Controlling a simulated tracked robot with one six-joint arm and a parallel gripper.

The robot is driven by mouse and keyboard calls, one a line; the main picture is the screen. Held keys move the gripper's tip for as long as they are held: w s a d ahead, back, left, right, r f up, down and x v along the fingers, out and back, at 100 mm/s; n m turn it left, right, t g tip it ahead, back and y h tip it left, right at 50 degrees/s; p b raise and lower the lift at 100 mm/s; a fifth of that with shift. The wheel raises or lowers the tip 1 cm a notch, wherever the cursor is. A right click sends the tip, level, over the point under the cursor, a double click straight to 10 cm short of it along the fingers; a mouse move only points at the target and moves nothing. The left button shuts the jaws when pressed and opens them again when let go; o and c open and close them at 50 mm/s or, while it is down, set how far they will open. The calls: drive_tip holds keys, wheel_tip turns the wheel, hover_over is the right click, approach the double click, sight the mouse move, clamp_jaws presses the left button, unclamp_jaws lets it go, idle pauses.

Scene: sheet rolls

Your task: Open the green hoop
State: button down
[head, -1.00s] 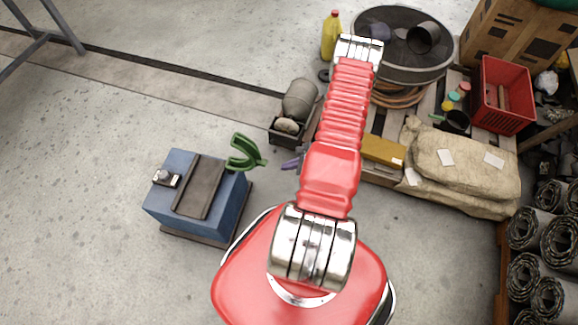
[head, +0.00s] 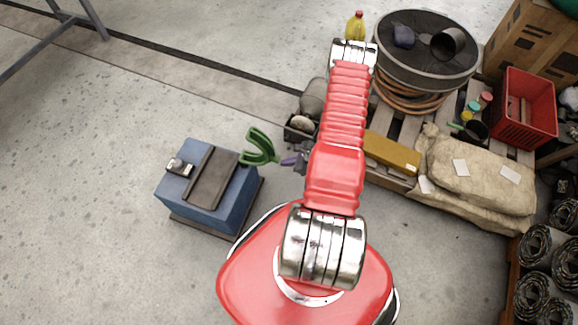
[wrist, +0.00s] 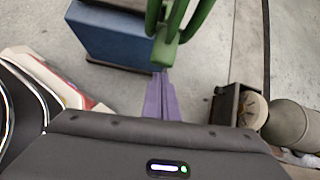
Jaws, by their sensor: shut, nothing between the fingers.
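The green hoop (head: 260,148) is a curved, forked green piece at the right side of the blue box (head: 218,192) in the head view. It also shows at the top of the wrist view (wrist: 178,32), cut off by the edge. My gripper (head: 286,161) has purple fingers, just right of the hoop's lower end in the head view. In the wrist view the fingers (wrist: 160,74) are shut with nothing between them. Their tips are right at the hoop's near end; I cannot tell whether they touch. How the hoop is fixed is not clear.
A dark bin (wrist: 234,105) with round items stands close to the right of my gripper. A pallet with a yellow box (head: 392,153), tan sacks (head: 480,175) and a red crate (head: 524,108) lies further right. The floor left of the blue box is clear.

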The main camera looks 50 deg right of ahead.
drive_tip(key=shift+w+a+r, duration=0.1)
drive_tip(key=shift+r, duration=0.15)
drive_tip(key=shift+g, duration=0.5)
drive_tip(key=shift+w+a+r, duration=0.15)
drive_tip(key=shift+w+r, duration=0.1)
drive_tip(key=shift+r, duration=0.45)
drive_tip(key=shift+w+a+r, duration=0.1)
drive_tip(key=shift+w+r, duration=0.2)
drive_tip(key=shift+r, duration=0.45)
drive_tip(key=shift+w+a+r, duration=0.15)
drive_tip(key=shift+w+r, duration=0.1)
drive_tip(key=shift+r, duration=0.45)
approach(279, 157)
drive_tip(key=shift+s+d+f, duration=0.1)
drive_tip(key=shift+s+d, duration=0.25)
drive_tip(key=shift+s, duration=0.25)
drive_tip(key=shift+s+d+f, duration=0.15)
drive_tip(key=shift+s+d, duration=0.2)
drive_tip(key=shift+s, duration=0.25)
